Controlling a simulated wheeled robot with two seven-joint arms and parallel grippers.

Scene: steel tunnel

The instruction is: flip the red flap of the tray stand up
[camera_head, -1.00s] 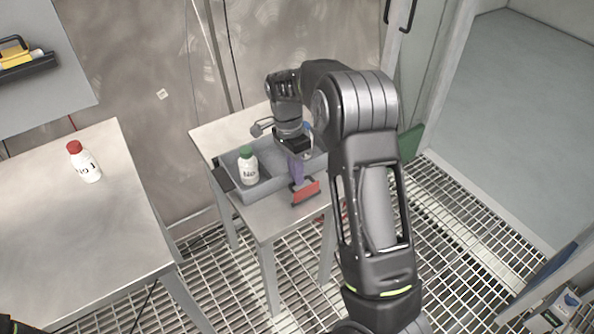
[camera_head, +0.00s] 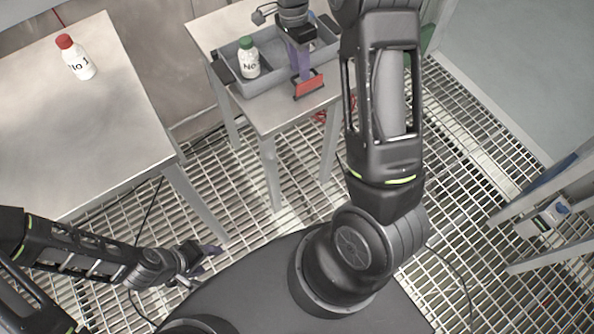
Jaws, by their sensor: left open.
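The tray stand is a small pale table holding a grey tray (camera_head: 264,81) at the top centre. The red flap (camera_head: 310,87) sits at the tray's near side, towards the right, its red face showing with a dark edge. My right gripper (camera_head: 301,68) reaches down over the tray just behind the flap, with purplish fingers. I cannot tell whether it touches the flap or whether its jaws are apart. My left gripper (camera_head: 207,257) is open and empty, low over the floor grating, far from the stand.
A white bottle with a green cap (camera_head: 248,60) stands in the tray's left part. A white bottle with a red cap (camera_head: 77,59) stands on the larger table (camera_head: 75,125) at left. Floor grating (camera_head: 270,215) lies between the tables and my base.

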